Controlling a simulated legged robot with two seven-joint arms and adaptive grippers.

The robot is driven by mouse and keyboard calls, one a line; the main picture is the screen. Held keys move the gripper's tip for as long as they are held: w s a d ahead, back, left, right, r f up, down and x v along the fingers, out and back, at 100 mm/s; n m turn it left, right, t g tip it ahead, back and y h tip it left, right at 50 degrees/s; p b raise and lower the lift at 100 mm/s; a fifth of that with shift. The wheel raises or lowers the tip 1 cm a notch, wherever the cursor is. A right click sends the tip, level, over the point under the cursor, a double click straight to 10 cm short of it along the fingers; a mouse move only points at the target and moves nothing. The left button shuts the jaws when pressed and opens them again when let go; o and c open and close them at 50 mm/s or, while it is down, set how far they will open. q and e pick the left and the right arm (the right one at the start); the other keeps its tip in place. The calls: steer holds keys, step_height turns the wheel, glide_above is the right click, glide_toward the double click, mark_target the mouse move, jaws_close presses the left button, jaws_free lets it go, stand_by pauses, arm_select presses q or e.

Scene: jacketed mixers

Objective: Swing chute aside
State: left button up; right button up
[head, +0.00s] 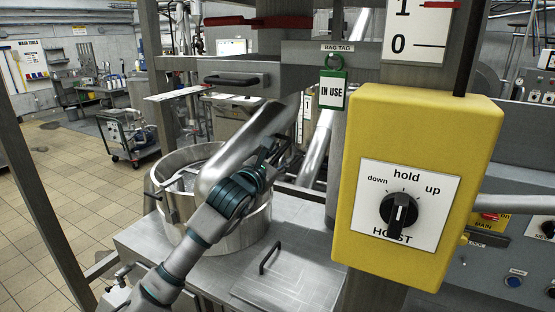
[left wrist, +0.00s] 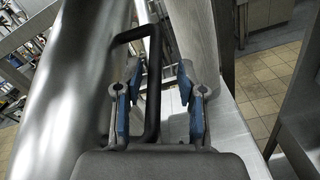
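The shiny metal chute (head: 251,137) slopes down from the upper right into the open round mixer bowl (head: 245,228) in the head view. It fills the left of the left wrist view (left wrist: 75,85). A black bar handle (left wrist: 153,80) stands out from its side. My left gripper (head: 272,150) is beside the chute. In the left wrist view its blue-padded fingers (left wrist: 158,78) are open, one on each side of the handle, with a clear gap at the right finger. The left finger is close to the handle; contact cannot be told. My right gripper is not in view.
A yellow hoist box (head: 414,180) with a black knob on a grey post stands close at right. A green-framed IN USE tag (head: 332,90) hangs above. A steel deck (head: 295,270) with a lid handle lies in front of the bowl. Tiled floor at left is open.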

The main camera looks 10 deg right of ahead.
arm_select(q)
steer(key=shift+w+f, duration=0.1)
steer(key=shift+f, duration=0.05)
steer(key=shift+a, duration=0.2)
steer(key=v, duration=1.1)
steer(key=shift+s, duration=0.4)
steer(key=shift+f, duration=0.1)
